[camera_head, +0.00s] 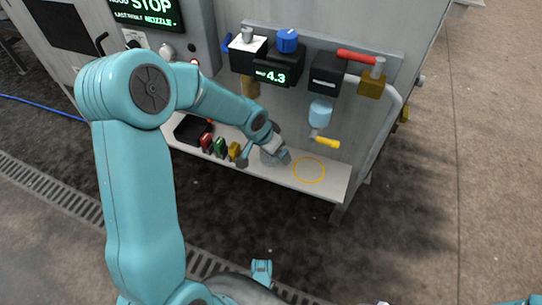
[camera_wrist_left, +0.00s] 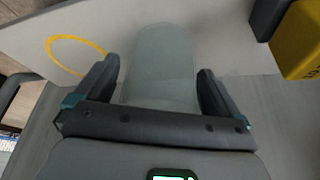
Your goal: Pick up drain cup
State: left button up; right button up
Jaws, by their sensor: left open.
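The drain cup (camera_wrist_left: 160,55) is a clear, greyish cup. In the left wrist view it stands between the two dark fingers of my left gripper (camera_wrist_left: 158,72), which is open, with a small gap visible on each side. In the head view the cup (camera_head: 269,158) is on the white shelf, partly hidden by my left gripper (camera_head: 265,159), whose fingers lie on either side of it. My right gripper does not show.
A yellow ring (camera_head: 309,170) marks the shelf to the right of the cup. A yellow-handled valve (camera_head: 326,142) and a light blue cylinder (camera_head: 320,112) hang above the ring.

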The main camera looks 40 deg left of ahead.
pick_arm(q)
jog(key=shift+f, duration=0.1)
jog(key=c, duration=1.1)
jog(key=shift+o, duration=0.2)
jog(key=shift+w+r+p, duration=0.1)
jog(key=shift+r+p, duration=0.3)
jog(key=shift+r, duration=0.05)
notch_tip(320, 180, up, 3)
jog(key=shift+r+p, duration=0.1)
jog(key=shift+p, duration=0.95)
jog(key=s+a+p, duration=0.2)
jog(key=s, duration=1.6)
jog(key=shift+a+f, duration=0.3)
jog(key=shift+a, duration=0.1)
